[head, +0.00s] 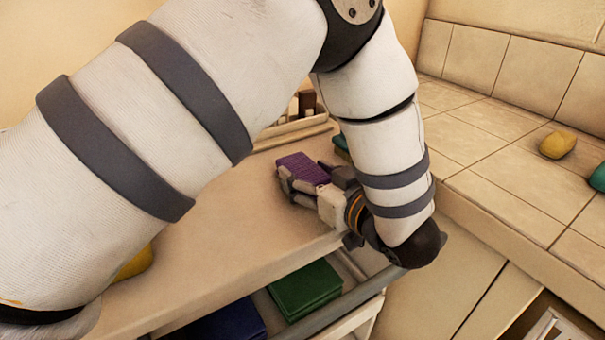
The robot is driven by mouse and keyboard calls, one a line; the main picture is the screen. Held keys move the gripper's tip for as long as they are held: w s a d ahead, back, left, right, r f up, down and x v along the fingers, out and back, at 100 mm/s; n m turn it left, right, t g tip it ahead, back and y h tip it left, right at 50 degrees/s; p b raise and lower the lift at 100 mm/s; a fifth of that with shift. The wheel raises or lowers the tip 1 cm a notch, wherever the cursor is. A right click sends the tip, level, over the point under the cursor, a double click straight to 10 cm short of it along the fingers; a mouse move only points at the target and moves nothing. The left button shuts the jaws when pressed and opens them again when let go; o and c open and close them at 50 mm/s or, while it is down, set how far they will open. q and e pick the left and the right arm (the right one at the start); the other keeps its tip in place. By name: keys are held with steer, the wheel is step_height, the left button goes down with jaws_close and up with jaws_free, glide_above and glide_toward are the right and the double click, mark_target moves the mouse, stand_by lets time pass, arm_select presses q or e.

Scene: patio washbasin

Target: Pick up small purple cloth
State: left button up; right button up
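The small purple cloth (302,168) looks like a folded, flat block on or just above the tan counter, near the middle of the head view. My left gripper (303,177) is at the cloth, its fingers apart with the cloth between them. The near finger covers the cloth's front left edge, and the other finger is at its right side. I cannot tell whether the fingers press on the cloth. The cloth's underside is hidden. My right gripper is out of view.
The tan counter (225,225) has free room left of the cloth. A tray (292,128) with small items stands behind. Green (305,288) and dark blue (228,322) folded cloths lie below the counter's front edge. A yellow object (557,144) sits on the tiled ledge (510,180) at right.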

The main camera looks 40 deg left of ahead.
arm_select(q)
steer(key=c, duration=0.4)
steer(key=shift+c, duration=0.2)
steer(key=shift+r, duration=0.1)
